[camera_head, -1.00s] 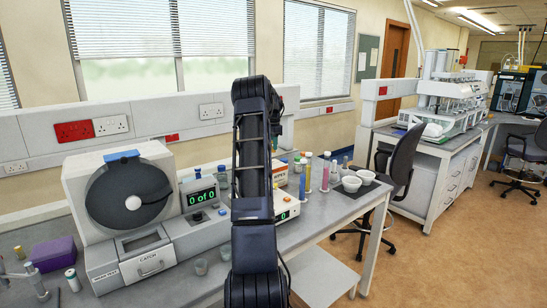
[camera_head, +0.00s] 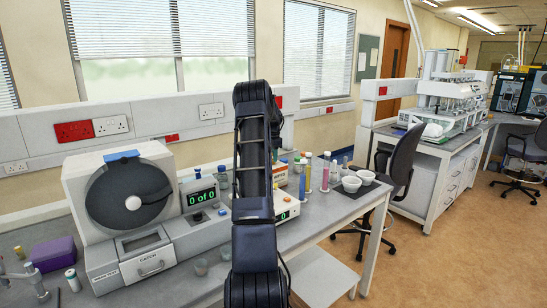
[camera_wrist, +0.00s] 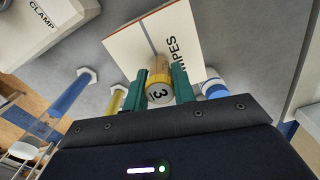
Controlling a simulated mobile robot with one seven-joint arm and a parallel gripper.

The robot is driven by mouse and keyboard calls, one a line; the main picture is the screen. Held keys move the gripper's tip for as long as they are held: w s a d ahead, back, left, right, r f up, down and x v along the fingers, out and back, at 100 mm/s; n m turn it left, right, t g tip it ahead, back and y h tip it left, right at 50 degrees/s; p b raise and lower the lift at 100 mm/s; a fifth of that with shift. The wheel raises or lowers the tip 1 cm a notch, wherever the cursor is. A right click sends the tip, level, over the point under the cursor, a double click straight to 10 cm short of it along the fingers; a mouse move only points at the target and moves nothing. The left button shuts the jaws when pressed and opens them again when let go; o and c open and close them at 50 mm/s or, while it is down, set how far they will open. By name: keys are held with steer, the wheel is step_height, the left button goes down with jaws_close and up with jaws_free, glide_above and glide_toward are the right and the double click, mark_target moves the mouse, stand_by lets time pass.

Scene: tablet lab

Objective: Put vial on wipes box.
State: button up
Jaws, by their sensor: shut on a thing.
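The vial (camera_wrist: 158,91) has a yellowish body and a white end marked "3". It sits between the green fingers of my gripper (camera_wrist: 159,84), which is shut on it. The wipes box (camera_wrist: 124,44) is white with an orange edge and the word WIPES. In the wrist view it lies directly beyond the vial, and the vial overlaps its face. I cannot tell whether they touch. In the head view the wipes box (camera_head: 281,177) is mostly hidden behind my arm, and so is the vial.
A blue-and-white capped container (camera_wrist: 214,88) is close beside my gripper. A large machine (camera_head: 125,205) fills the bench's left. A CLAMP-labelled device (camera_wrist: 30,30) is nearby.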

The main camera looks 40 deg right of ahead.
steer(key=o, duration=1)
step_height(320, 180, up, 12)
steer(key=shift+f, duration=0.25)
steer(key=s+a+r+n+t, duration=0.1)
steer(key=s+a+r+n, duration=0.1)
steer(key=a+r, duration=0.45)
steer(key=s+a+r+n, duration=0.2)
steer(key=a+r, duration=0.1)
steer(key=a, duration=0.7)
steer(key=s+a+r+n+t, duration=0.1)
steer(key=s+a+r+n, duration=0.15)
steer(key=s+a, duration=0.45)
steer(key=s+a+r+n, duration=0.2)
steer(key=s+a+n, duration=0.1)
steer(key=a, duration=0.8)
steer(key=s+a+f+n+t, duration=0.25)
steer(key=s+a+n, duration=0.35)
steer(key=s+a, duration=0.75)
steer(key=s+a+f+n, duration=0.1)
steer(key=s+a+f, duration=0.1)
steer(key=s, duration=0.2)
steer(key=s+a+f+n, duration=0.2)
steer(key=s+a+f, duration=0.1)
steer(key=s, duration=0.1)
steer(key=s+a+f+n, duration=0.1)
steer(key=s+a+f, duration=0.1)
steer(key=s, duration=0.3)
steer(key=shift+a+f+n, duration=0.15)
steer(key=shift+f+n, duration=0.2)
steer(key=shift+f, duration=0.2)
